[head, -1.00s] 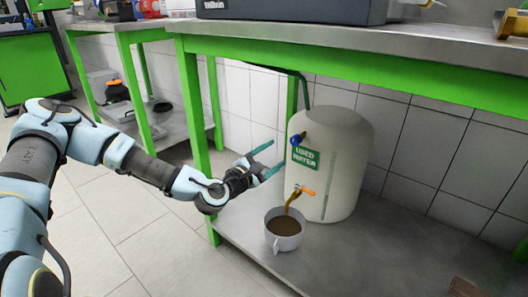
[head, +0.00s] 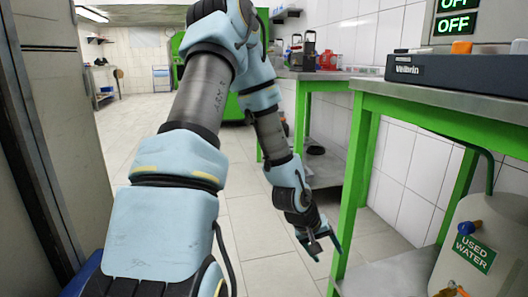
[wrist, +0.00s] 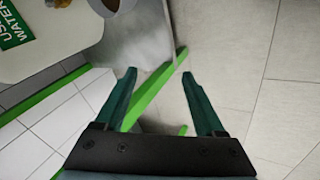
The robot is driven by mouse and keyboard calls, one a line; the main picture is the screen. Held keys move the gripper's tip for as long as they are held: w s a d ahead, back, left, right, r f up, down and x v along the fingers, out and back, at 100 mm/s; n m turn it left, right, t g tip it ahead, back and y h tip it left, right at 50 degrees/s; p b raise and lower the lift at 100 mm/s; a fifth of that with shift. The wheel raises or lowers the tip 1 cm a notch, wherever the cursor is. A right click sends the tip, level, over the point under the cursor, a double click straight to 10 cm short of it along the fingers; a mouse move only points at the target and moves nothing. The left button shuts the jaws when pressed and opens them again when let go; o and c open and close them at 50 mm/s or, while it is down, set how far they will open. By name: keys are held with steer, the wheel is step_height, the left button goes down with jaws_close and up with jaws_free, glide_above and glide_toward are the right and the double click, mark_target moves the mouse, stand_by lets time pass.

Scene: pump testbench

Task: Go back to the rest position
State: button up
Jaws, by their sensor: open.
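My gripper (head: 324,243) hangs at the left of the green bench's front leg, pointing down, with floor below it. It is open and empty. In the wrist view its two teal fingers (wrist: 160,100) stand apart, with the bench's green leg and floor tiles beyond them. The arm is bent in front of the camera and covers the middle of the head view.
A used water tank (head: 474,235) stands on the bench's lower shelf (head: 390,277) at right. The green bench leg (head: 350,185) is close to my gripper. A device (head: 460,75) sits on the bench top. Open tiled floor (head: 258,222) lies left of the bench.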

steer(key=a+r+y, duration=0.2)
steer(key=a+r, duration=0.1)
steer(key=a, duration=0.4)
steer(key=a+r+y, duration=0.2)
steer(key=a+r, duration=0.2)
steer(key=a, duration=0.2)
steer(key=s+a+r+y, duration=0.1)
steer(key=s+a+r, duration=0.4)
steer(key=a+r, duration=0.45)
step_height(320, 180, up, 33)
steer(key=p, duration=3.4)
steer(key=shift+a+f+m, duration=0.15)
steer(key=shift+a+m, duration=0.15)
steer(key=shift+a, duration=0.1)
